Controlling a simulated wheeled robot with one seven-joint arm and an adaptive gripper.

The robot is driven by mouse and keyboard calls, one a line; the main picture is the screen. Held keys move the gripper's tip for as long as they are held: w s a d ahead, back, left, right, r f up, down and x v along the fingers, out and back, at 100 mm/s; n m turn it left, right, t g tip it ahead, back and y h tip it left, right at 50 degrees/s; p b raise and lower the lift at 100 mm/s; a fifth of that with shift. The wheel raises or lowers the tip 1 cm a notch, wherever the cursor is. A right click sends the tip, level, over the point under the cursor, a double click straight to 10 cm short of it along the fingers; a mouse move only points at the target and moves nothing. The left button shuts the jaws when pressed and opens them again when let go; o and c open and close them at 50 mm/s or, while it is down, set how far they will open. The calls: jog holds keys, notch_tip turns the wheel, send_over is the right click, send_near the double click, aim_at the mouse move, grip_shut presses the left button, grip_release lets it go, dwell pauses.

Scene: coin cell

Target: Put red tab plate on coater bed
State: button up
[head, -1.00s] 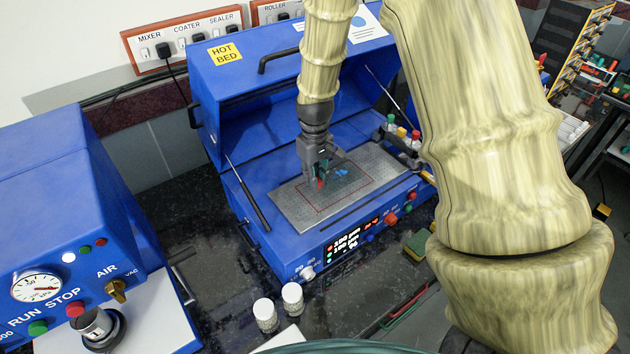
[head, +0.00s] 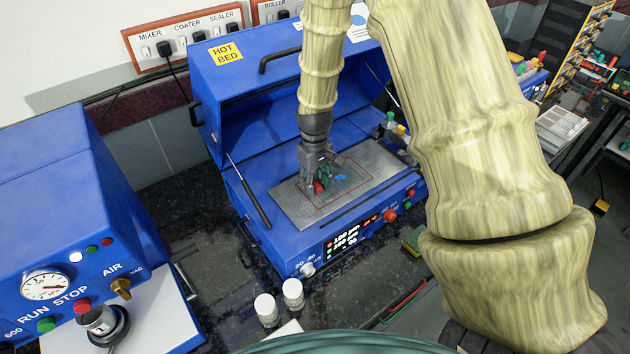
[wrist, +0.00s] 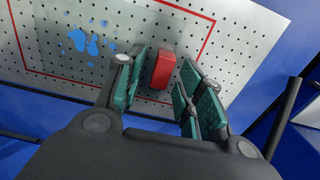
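The red tab plate (wrist: 162,70) is a small red block seen between my gripper's fingers, over the near edge of the coater bed. In the head view the red tab plate (head: 319,187) shows at the fingertips. My gripper (wrist: 165,82) has green pads and is open, with a gap on both sides of the red piece. It also shows in the head view, where my gripper (head: 322,178) is low over the left part of the bed. The coater bed (head: 376,163) is a grey perforated plate with a red outline. Whether the red piece rests flat on it is hard to tell.
Blue splashes (wrist: 85,42) mark the bed. The hot bed lid (head: 250,90) stands raised behind my gripper. Two white-capped jars (head: 292,292) stand on the dark counter in front. Small coloured-cap bottles (head: 399,130) stand at the machine's right.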

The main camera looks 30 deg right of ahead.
jog(key=shift+r, duration=0.15)
notch_tip(320, 180, up, 12)
jog(key=b, duration=0.4)
dwell(0.5)
dwell(1.1)
